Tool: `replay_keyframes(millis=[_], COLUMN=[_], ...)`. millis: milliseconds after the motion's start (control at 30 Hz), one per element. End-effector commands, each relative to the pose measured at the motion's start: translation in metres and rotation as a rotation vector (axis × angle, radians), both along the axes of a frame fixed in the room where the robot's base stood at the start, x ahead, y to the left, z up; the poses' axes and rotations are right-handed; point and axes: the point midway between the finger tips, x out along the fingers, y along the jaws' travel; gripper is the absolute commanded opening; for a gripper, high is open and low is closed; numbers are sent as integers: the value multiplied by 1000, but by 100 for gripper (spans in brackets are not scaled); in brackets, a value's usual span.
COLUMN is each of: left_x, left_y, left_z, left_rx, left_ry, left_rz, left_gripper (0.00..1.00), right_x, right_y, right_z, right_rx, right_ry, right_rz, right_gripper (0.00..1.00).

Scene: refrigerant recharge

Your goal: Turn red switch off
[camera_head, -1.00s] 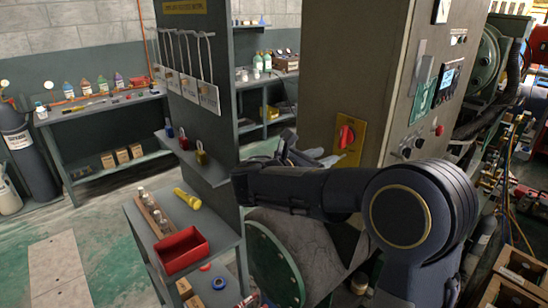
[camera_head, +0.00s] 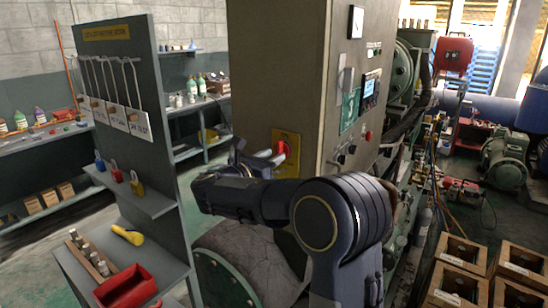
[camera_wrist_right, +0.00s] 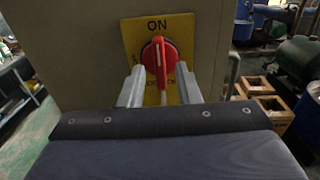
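The red switch (camera_head: 283,150) is a rotary knob on a yellow plate (camera_head: 287,138) on the side of a tall grey-beige cabinet. In the right wrist view, the red switch (camera_wrist_right: 158,58) has its handle upright, under the word ON. My right gripper (camera_wrist_right: 160,72) is open, with one pale finger on each side of the handle. Gaps show between handle and fingers, so it does not look clamped. In the head view, my right gripper (camera_head: 262,159) is at the switch, and my forearm covers part of the cabinet below. My left gripper is not in view.
A grey pegboard rack (camera_head: 125,120) with padlocks and tags stands left of the cabinet. A red bin (camera_head: 126,288) is on its lower shelf. Wooden crates (camera_head: 455,285) stand at the lower right. Machines and hoses fill the right side.

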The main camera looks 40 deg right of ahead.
Motion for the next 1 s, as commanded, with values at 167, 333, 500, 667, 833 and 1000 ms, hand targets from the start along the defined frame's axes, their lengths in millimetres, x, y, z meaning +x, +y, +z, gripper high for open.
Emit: replay_keyframes(millis=[167, 333, 500, 667, 833, 1000], left_x=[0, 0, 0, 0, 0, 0], left_y=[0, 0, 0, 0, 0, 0], left_z=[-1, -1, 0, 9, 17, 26], left_rx=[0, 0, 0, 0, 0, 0], left_ry=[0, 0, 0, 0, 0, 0], left_rz=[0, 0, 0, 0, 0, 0], left_gripper=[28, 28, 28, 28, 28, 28], right_x=[3, 3, 3, 3, 3, 3], right_y=[-10, -9, -9, -9, -9, -9], right_z=[0, 0, 0, 2, 2, 2], right_rx=[1, 1, 0, -8, -20, -30], right_ry=[0, 0, 2, 31, 71, 111], right_rz=[1, 1, 1, 1, 1, 1], right_gripper=[20, 0, 0, 0, 0, 0])
